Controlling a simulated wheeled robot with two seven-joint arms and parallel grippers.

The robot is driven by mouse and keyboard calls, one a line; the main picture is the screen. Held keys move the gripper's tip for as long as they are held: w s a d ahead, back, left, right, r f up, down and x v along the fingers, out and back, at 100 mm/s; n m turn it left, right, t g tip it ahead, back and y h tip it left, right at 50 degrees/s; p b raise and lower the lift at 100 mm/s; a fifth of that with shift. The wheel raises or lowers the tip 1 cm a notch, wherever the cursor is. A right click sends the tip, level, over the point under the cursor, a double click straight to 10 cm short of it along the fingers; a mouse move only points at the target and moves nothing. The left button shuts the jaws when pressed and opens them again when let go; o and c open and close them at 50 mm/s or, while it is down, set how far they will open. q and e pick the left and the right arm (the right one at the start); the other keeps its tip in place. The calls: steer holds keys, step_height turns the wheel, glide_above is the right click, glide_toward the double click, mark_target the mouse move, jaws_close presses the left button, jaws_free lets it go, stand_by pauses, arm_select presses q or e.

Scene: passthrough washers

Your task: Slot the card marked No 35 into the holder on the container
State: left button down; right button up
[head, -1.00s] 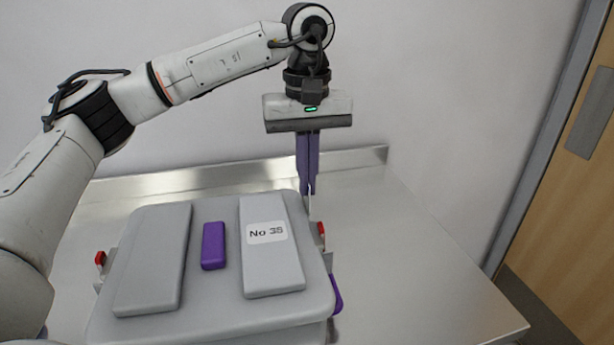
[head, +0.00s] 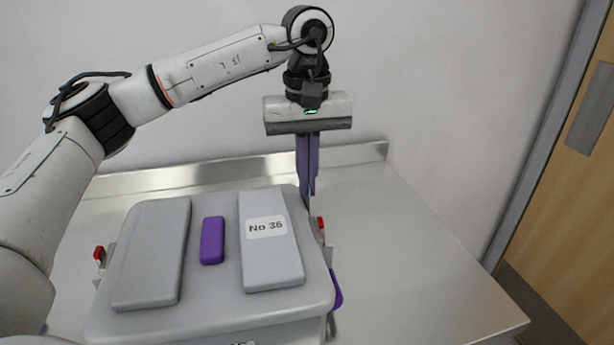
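The grey container (head: 210,318) stands on the metal table at lower left, its lid carrying a white label (head: 266,227) that seems to read No 35 or 36. My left gripper (head: 308,190) points straight down just behind the container's back right corner. Its purple fingers are close together, shut on what looks like a thin card (head: 308,205) seen edge-on. Only a dark sliver of the card shows below the fingertips, and its marking cannot be read. Dark lettering shows at the container's front, cut off by the picture's bottom edge. I cannot make out the holder. My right gripper is out of view.
A purple block (head: 212,240) sits between two raised grey pads on the lid. Red-tipped clips (head: 99,253) flank the container, and a purple part (head: 336,290) juts from its right side. The metal table (head: 420,265) is clear at right; its raised back edge and the wall lie behind.

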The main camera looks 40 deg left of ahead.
arm_select(q)
steer(key=shift+f+b, duration=0.3)
steer(key=shift+f, duration=0.35)
stand_by(0.5)
steer(key=c, duration=1.5)
jaws_free()
steer(key=shift+c, duration=0.2)
steer(key=shift+r+p, duration=2.15)
steer(key=shift+r, duration=1.4)
